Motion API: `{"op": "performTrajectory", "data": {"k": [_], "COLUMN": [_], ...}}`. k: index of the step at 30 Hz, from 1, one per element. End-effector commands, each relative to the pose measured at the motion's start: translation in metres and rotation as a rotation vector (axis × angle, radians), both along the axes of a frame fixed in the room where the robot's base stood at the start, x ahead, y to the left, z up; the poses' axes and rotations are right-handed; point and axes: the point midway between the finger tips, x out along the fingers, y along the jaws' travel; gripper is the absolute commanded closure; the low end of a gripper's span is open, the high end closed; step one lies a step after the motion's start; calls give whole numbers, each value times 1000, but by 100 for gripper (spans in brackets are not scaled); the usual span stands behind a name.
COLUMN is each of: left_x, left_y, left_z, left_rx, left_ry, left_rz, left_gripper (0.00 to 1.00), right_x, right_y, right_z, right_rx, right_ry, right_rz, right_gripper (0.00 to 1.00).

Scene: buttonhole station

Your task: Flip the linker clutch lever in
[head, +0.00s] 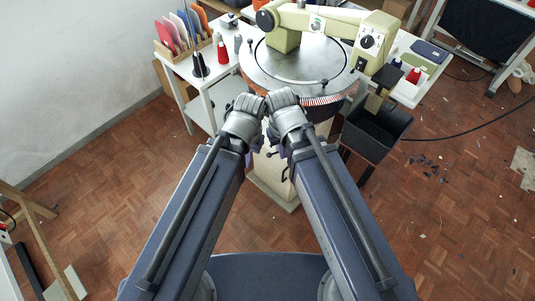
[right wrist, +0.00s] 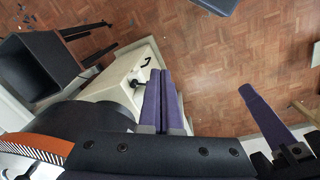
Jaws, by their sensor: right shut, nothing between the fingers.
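The linker (head: 300,62) is a cream machine with a round metal dial, on a cream pedestal (head: 268,180). In the right wrist view, the pedestal (right wrist: 125,75) carries a black hooked lever (right wrist: 146,63) and a dark knob (right wrist: 134,83); I cannot tell for sure which part is the clutch lever. My right gripper (right wrist: 160,75) has its purple fingers shut together and empty, close to the pedestal in that picture; contact is unclear. My left gripper (head: 248,159) is mostly hidden under its wrist; one purple finger (right wrist: 265,115) shows in the right wrist view.
A black bin (head: 376,131) stands right of the pedestal and also shows in the right wrist view (right wrist: 38,65). White tables with red thread cones (head: 222,51) flank the linker. Open parquet floor (head: 460,200) lies to the right, with dark scraps on it.

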Motion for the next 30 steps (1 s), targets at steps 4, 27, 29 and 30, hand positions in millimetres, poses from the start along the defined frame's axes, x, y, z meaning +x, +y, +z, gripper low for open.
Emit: {"op": "performTrajectory", "data": {"k": [4, 27, 29, 30], "left_x": [0, 0, 0, 0], "left_y": [0, 0, 0, 0], "left_z": [-54, -199, -201, -202], "left_rx": [0, 0, 0, 0], "left_ry": [0, 0, 0, 0], "left_rz": [0, 0, 0, 0], "left_gripper": [100, 100, 100, 100], "right_x": [36, 164, 166, 168], "right_y": [9, 37, 37, 38], "right_z": [-54, -187, -189, -189], "right_rx": [33, 168, 171, 172], "right_ry": [-59, -306, -312, -315], "right_rz": [-14, -80, -82, -83], "right_gripper": [100, 100, 100, 100]}}
